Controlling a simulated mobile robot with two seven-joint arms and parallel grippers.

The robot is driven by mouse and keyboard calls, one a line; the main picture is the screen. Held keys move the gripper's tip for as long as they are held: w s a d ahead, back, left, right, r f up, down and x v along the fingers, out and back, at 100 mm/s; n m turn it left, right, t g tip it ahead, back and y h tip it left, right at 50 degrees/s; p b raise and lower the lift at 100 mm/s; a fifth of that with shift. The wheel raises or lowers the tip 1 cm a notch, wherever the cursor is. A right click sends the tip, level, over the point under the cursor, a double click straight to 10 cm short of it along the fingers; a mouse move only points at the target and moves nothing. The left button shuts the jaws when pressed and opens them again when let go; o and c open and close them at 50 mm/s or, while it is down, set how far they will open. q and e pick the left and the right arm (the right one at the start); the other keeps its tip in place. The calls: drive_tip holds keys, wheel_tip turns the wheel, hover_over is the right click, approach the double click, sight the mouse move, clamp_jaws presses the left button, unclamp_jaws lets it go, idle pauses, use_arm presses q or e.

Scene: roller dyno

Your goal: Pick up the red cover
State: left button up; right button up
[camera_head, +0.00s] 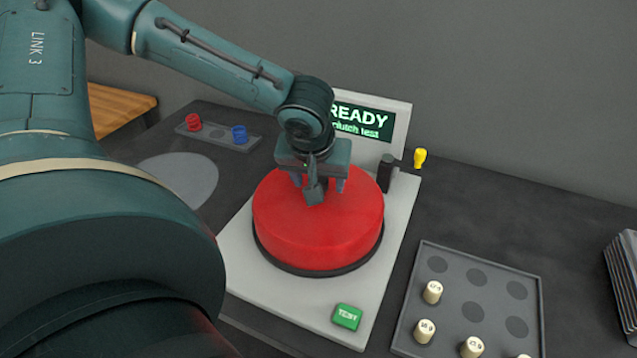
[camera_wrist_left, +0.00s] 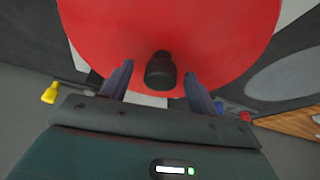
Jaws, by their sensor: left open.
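The red cover (camera_head: 318,232) is a large round dome with a dark lower rim, seated on the light grey base plate (camera_head: 245,270). It also fills the top of the left wrist view (camera_wrist_left: 215,40). A black knob (camera_wrist_left: 160,72) stands in front of the red surface there; the head view does not show it clearly, as my gripper hides the cover's top. My left gripper (camera_head: 318,185) is over the cover's far top part, pointing down. Its fingers are apart on either side of the knob (camera_wrist_left: 158,88), with gaps to it. My right gripper is not in view.
A screen reading READY (camera_head: 370,125) stands behind the cover, with a black post (camera_head: 386,172) beside it. A green TEST button (camera_head: 347,317) is in front. A grey tray (camera_head: 408,320) with several pale pegs lies at the right. A yellow piece (camera_head: 420,158) is behind.

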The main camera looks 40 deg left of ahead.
use_arm(q)
drive_tip(key=shift+w+a+f, duration=0.1)
drive_tip(key=shift+f, duration=0.35)
drive_tip(key=shift+r, duration=0.1)
clamp_jaws()
idle(0.3)
